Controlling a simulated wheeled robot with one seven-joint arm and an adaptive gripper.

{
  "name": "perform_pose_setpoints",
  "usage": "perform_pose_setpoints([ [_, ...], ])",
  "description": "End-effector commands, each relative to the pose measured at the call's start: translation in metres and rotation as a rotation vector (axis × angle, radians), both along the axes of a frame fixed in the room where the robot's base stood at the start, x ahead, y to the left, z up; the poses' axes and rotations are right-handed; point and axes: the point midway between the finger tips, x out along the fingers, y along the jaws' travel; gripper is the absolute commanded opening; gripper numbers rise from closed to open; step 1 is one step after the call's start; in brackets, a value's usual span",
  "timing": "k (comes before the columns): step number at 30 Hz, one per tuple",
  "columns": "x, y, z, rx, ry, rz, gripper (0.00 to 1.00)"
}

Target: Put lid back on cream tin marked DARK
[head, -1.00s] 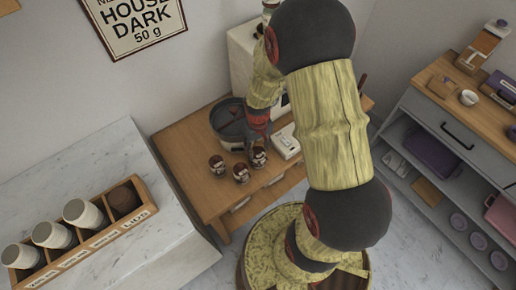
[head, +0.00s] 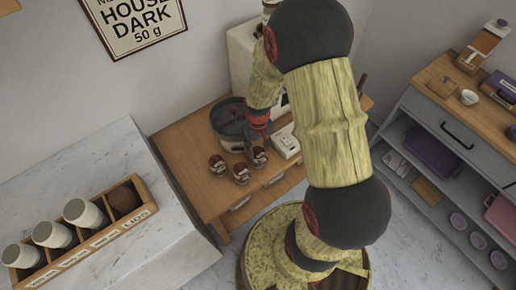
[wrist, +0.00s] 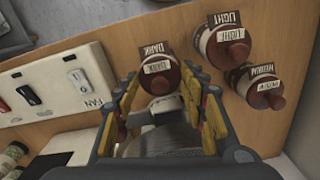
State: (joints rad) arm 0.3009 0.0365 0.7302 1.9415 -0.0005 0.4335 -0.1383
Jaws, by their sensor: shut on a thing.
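In the head view my gripper (head: 256,138) is just above the rightmost tin (head: 259,158). The LIGHT tin (wrist: 222,45) and MEDIUM tin (wrist: 250,82) stand to its right in the wrist view, lidded.
A white switch device (head: 286,141) stands close beside the tins, and a dark bowl (head: 228,117) is behind them. The wooden table's left part is clear.

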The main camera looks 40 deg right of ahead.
Motion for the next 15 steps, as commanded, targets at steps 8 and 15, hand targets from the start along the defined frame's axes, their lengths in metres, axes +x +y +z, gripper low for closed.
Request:
perform_pose_setpoints([
  [8,0.0,0.0,0.0,0.0,0.0,0.0,0.5],
  [15,0.0,0.0,0.0,0.0,0.0,0.0,0.63],
])
